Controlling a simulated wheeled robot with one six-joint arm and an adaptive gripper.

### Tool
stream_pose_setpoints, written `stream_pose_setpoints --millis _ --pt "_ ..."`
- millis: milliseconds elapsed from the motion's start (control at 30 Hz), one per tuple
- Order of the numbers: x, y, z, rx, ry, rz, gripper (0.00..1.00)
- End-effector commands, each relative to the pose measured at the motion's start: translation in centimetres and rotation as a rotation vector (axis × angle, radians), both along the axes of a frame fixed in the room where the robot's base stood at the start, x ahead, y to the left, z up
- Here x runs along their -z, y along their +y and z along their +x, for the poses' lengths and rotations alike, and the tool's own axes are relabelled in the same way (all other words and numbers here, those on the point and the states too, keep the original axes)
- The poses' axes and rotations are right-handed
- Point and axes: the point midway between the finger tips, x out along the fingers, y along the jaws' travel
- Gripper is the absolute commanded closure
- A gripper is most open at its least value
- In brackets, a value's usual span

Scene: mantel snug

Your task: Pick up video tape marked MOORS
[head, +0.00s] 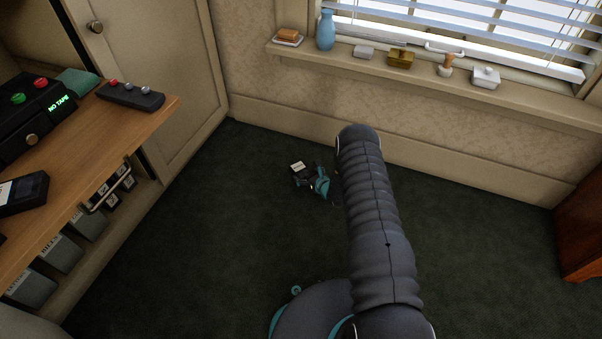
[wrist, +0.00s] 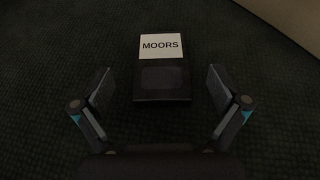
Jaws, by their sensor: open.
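The video tape marked MOORS (wrist: 161,82) lies flat on the dark green carpet, its white label facing up and readable in the wrist view. It is a black cassette, and it sits ahead of and between my open fingers. In the head view the tape's pale label (head: 298,166) shows just beyond my gripper (head: 309,184), low over the floor. My gripper in the wrist view (wrist: 160,105) is open and empty, one finger to each side of the tape's near end. I cannot tell its exact height above the carpet.
A wooden shelf (head: 150,113) at left holds a black machine (head: 30,112) and a remote (head: 130,96). Labelled grey boxes (head: 60,253) stand below. A windowsill (head: 380,68) with small items runs along the wall. A wooden cabinet (head: 582,225) stands at right. Carpet around the tape is clear.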

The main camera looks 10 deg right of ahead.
Motion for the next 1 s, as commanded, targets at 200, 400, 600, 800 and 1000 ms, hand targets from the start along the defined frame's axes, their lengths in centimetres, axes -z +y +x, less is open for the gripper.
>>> stream_pose_setpoints --millis 200,400,600,800,1000 --pt "1.6 0.9 2.5 -0.001 -0.001 0.0 0.02" --pt "2.1 1.4 3.6 -0.001 0.001 0.0 0.02" --pt "2.1 1.4 3.7 0.0 0.001 0.0 0.02" --pt "2.1 1.4 3.7 0.0 0.001 0.0 0.47" --pt "2.0 1.4 3.7 -0.001 0.0 0.0 0.7"
